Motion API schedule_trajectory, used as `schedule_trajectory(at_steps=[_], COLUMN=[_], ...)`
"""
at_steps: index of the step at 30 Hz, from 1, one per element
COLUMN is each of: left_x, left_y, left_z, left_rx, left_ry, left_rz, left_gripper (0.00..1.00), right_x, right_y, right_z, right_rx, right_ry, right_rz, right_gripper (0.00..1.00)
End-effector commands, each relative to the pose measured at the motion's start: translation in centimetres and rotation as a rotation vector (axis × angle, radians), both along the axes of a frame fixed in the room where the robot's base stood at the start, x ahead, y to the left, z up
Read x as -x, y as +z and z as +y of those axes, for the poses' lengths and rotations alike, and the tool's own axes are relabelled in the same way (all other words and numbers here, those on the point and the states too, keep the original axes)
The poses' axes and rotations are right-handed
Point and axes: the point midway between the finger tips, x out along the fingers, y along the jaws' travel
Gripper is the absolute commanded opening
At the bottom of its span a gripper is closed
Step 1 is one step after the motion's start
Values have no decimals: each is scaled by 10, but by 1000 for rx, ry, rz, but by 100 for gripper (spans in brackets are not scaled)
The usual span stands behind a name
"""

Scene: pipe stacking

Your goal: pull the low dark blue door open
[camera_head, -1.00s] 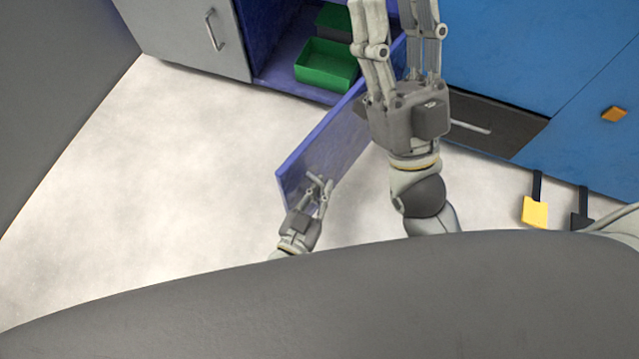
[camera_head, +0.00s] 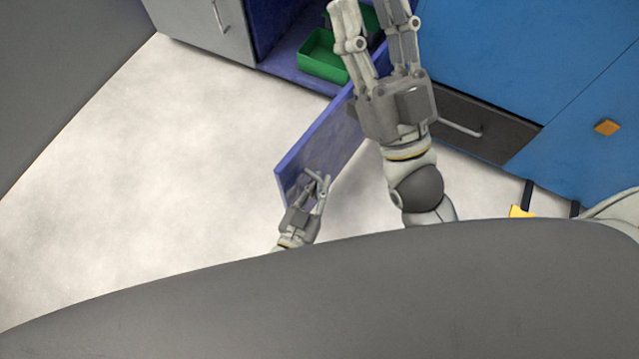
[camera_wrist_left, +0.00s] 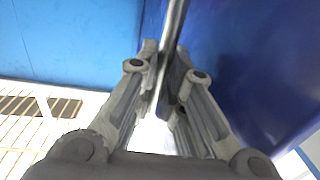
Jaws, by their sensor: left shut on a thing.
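The low dark blue door (camera_head: 320,145) stands swung out from its cabinet, with the inside of the cabinet showing behind it. My left gripper (camera_head: 318,180) is at the door's free end, on its near side. In the left wrist view my left gripper (camera_wrist_left: 163,75) is shut on a thin metal bar, the door handle (camera_wrist_left: 170,35). The dark blue door face (camera_wrist_left: 245,70) fills the right of that view. My right gripper (camera_head: 372,20) is in front of the cabinet, above the door's hinge side. Its fingers are spread apart with nothing seen between them; the tips are near the top edge.
A green tray (camera_head: 322,57) sits inside the open cabinet. A grey cabinet door (camera_head: 200,20) is at the left, and a dark drawer (camera_head: 490,128) with a bar handle is at the right under blue fronts (camera_head: 500,50). The pale floor (camera_head: 170,150) left of the door is clear.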

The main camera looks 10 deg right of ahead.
Motion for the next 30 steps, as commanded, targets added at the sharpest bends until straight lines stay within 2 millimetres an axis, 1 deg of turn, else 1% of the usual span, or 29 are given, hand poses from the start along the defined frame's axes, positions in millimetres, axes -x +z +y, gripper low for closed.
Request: schedule_trajectory(at_steps=[1,2,6,7,16,19,23,30], left_x=[-2,-2,-2,-1,0,6,23,64], left_y=[2,2,2,2,0,-1,-1,-1], left_z=[-2,-2,-1,-1,0,4,16,47], left_rx=[-2,0,0,1,1,-1,-1,-1], left_ry=[-1,-1,-1,-1,0,0,-1,-1], left_rz=[-6,-6,-5,-4,-1,1,2,2], left_gripper=[0,12,30,33,33,33,33,33], right_x=[0,0,0,0,0,0,0,0], right_y=[0,0,0,0,-1,-1,0,0], right_z=[0,0,0,0,1,1,0,0], right_rx=[0,0,0,0,0,0,0,0], right_ry=[0,0,0,0,2,2,2,1], right_rz=[0,0,0,0,3,2,2,1], right_gripper=[40,40,40,40,40,40,40,40])
